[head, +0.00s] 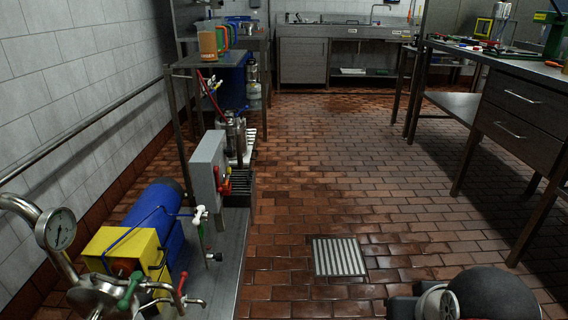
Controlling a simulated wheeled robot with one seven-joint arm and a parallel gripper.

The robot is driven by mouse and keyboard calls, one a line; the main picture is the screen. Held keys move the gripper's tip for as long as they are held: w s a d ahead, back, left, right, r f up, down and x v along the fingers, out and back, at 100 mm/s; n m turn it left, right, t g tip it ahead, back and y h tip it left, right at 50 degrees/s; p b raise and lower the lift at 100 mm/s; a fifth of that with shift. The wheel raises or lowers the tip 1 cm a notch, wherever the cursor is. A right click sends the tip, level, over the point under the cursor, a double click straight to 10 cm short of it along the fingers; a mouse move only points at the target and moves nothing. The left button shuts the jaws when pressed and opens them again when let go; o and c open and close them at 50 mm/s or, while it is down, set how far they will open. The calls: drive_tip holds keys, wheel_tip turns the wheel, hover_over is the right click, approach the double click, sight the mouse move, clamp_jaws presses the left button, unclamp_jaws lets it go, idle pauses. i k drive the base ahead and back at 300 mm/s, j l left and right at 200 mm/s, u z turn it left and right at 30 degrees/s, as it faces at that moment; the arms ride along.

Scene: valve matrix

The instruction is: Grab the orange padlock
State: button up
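I cannot make out an orange padlock for certain. An orange-brown container (208,45) stands on the side bench at the left, with an orange item (223,38) and other coloured items behind it. A grey box (208,168) on the low steel bench has a red-orange part (223,180) on its right side, too small to identify. Small coloured items (480,42) lie on the right workbench, too small to name. My gripper is not in view; a dark rounded part of my own body shows at the bottom right.
The low steel bench (231,255) at the left holds a blue and yellow pump unit (158,228) and pipework with a gauge (60,229). A drawer workbench (525,108) stands at the right. A sink counter (345,31) is at the back. The tiled floor between is clear, with a drain grate (339,257).

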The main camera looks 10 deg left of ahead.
sight(225, 185)
drive_tip(key=i+l, duration=0.1)
drive_tip(key=i, duration=0.55)
drive_tip(key=i+l+u, duration=0.1)
drive_tip(key=i, duration=0.55)
drive_tip(key=i+u, duration=0.25)
drive_tip(key=u, duration=0.2)
drive_tip(key=i+l+u, duration=0.2)
drive_tip(key=u, duration=0.3)
drive_tip(key=i+l+u, duration=0.2)
drive_tip(key=u, duration=0.25)
drive_tip(key=i+l+u, duration=0.15)
drive_tip(key=l+u, duration=0.3)
drive_tip(key=i+l+u, duration=0.1)
drive_tip(key=l+u, duration=0.3)
drive_tip(key=i+l+u, duration=0.1)
drive_tip(key=l+u, duration=0.75)
